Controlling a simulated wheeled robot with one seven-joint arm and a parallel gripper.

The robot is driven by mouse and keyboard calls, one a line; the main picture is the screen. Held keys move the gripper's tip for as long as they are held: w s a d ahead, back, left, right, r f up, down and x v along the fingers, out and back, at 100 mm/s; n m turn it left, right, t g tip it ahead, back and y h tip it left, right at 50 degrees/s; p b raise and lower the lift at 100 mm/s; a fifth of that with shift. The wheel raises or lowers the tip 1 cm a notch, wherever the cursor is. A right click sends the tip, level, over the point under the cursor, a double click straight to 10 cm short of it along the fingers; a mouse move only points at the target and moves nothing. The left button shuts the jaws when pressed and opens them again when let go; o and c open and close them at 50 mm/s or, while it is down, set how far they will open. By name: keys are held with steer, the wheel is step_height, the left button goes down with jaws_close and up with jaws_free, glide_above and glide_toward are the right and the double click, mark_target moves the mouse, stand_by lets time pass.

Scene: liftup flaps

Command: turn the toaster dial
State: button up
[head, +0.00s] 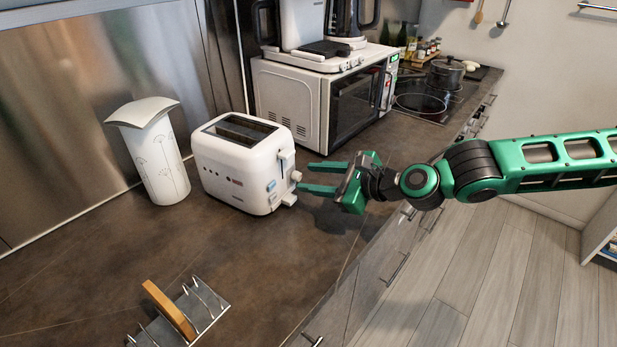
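A white toaster (238,166) stands on the dark brown counter, with two long slots on top. Its control end faces right, towards my gripper. A small round dial (296,176) sticks out of that end, with a lever above it. My green gripper (298,178) comes in from the right, with its two fingers apart and pointing left. The fingertips are at or close to the dial in the picture, one a little above it and one a little below. I cannot tell whether they touch it. No object is seen held.
A white microwave (290,98) with appliances on top stands behind the toaster. A white patterned container (160,165) stands to its left. A metal rack (212,300) with a toast slice (170,311) lies in front. Counter (250,255) between rack and toaster is clear.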

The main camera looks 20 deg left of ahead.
steer(key=shift+x, duration=1.15)
steer(key=shift+c, duration=0.6)
jaws_close()
steer(key=shift+n+t, duration=0.3)
steer(key=n+t, duration=0.1)
steer(key=n, duration=0.1)
steer(key=n+t, duration=0.1)
steer(key=n, duration=0.1)
steer(key=shift+s+a+f, duration=0.1)
steer(key=shift+s+f, duration=0.05)
steer(key=shift+s, duration=0.15)
steer(key=n+t, duration=0.2)
steer(key=n, duration=0.1)
steer(key=shift+s+f+y, duration=0.15)
steer(key=shift+f+y, duration=0.1)
steer(key=shift+y, duration=0.15)
steer(key=shift+s+f+n+t, duration=0.15)
steer(key=shift+n+t, duration=0.15)
steer(key=shift+n, duration=0.8)
